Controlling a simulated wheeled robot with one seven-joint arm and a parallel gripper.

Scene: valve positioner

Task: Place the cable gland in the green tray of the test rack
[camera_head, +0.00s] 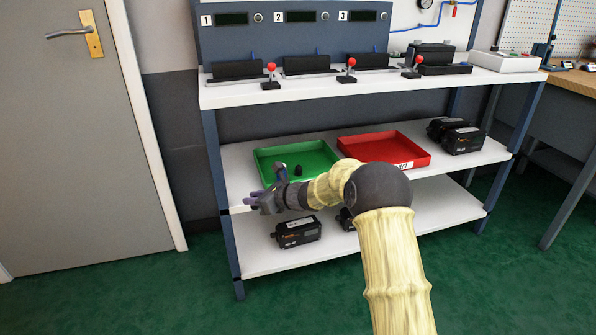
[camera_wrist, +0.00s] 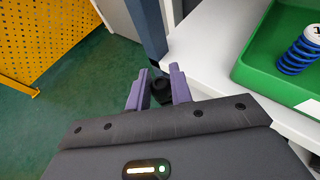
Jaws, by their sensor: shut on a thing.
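My gripper (camera_head: 254,201) is at the left front of the rack, beside the left end of the middle shelf. In the wrist view its two purple fingers (camera_wrist: 158,88) are shut on a small black part, the cable gland (camera_wrist: 161,92). The gland is partly hidden by the fingers and cannot be made out in the head view. The green tray (camera_head: 265,156) lies on the middle shelf, behind and to the right of my gripper. Its near wall also shows in the wrist view (camera_wrist: 268,90), right of the fingers and apart from them.
A small dark part (camera_head: 298,170) shows there in the head view. A red tray (camera_head: 420,148) lies to the right, with black boxes (camera_head: 455,136) beyond. A blue rack post (camera_wrist: 147,25) stands near the fingers. The upper worktop (camera_head: 300,95) overhangs the shelf.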

